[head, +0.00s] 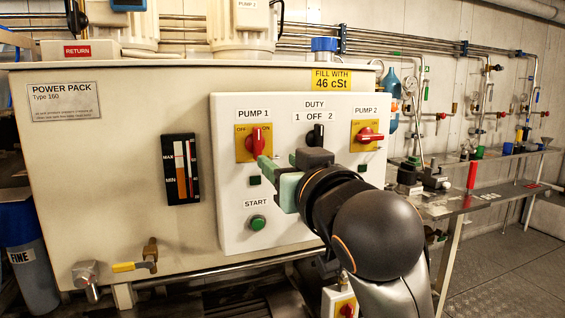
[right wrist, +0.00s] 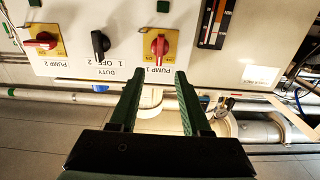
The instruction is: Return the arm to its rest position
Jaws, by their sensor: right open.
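My right arm reaches in from the lower right of the head view to the power pack's white control panel (head: 287,215). My right gripper (head: 277,172) is open with its green fingers in front of the panel, just below the PUMP 1 knob. In the right wrist view the gripper (right wrist: 159,78) has nothing between its fingers. The red PUMP 1 knob (head: 257,140) stands roughly upright, and it also shows beyond the fingertips in the right wrist view (right wrist: 160,46). I cannot tell whether a finger touches the knob. My left gripper is not in view.
A green START button (head: 257,223) is below. A yellow-handled valve (head: 126,267) sticks out lower left. Open floor (head: 510,275) lies right.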

